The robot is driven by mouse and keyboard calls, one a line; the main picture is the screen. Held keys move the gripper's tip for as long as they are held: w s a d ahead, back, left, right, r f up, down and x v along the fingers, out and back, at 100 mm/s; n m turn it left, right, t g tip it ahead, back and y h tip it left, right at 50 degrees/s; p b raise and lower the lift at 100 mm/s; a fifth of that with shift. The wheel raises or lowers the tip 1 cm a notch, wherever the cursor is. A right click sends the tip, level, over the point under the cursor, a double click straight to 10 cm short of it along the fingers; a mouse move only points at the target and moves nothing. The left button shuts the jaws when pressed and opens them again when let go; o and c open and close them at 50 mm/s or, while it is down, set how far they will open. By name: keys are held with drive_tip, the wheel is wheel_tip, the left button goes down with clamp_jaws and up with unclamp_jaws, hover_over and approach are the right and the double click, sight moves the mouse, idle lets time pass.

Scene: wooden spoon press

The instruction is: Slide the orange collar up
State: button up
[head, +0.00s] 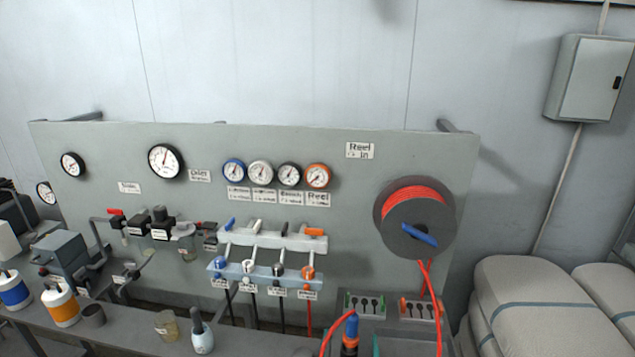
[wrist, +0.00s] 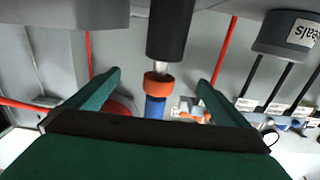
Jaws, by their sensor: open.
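The orange collar (wrist: 158,83) sits in the middle of the wrist view, between a black cylinder (wrist: 167,30) and a blue cylinder (wrist: 155,107). In the head view the same blue, orange and black coupling seems to stand at the bottom edge, with its blue part (head: 351,326) on top and the orange collar (head: 349,342) below. My gripper (wrist: 160,78) is open, with one green finger on each side of the collar in the picture. Visible gaps separate both fingers from it; its depth between them is hard to judge. A small green sliver beside the coupling in the head view may be a fingertip.
A grey panel (head: 290,147) carries gauges, valves and a red hose reel (head: 414,216). Red hoses hang close to the coupling. A spray bottle (head: 202,333) and beaker stand on the bench at left. Sacks (head: 540,300) lie at right. A dark cylinder labelled "seals" (wrist: 285,35) shows in the wrist view.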

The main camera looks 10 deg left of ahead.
drive_tip(key=shift+s+d, duration=0.25)
drive_tip(key=shift+s, duration=0.8)
drive_tip(key=shift+s+a, duration=0.2)
drive_tip(key=shift+s, duration=0.25)
drive_tip(key=shift+s+a, duration=0.2)
drive_tip(key=shift+s, duration=0.25)
drive_tip(key=shift+s+d, duration=0.2)
drive_tip(key=shift+s, duration=1.9)
drive_tip(key=s+f+g, duration=0.1)
drive_tip(key=s+f, duration=0.1)
drive_tip(key=s, duration=1)
drive_tip(key=s+f, duration=0.3)
drive_tip(key=s, duration=0.9)
drive_tip(key=s+r, duration=0.4)
drive_tip(key=s, duration=0.5)
drive_tip(key=s+r+g, duration=0.1)
drive_tip(key=s+r, duration=0.3)
drive_tip(key=s, duration=0.5)
drive_tip(key=shift+r+g, duration=0.15)
drive_tip(key=shift+g, duration=0.15)
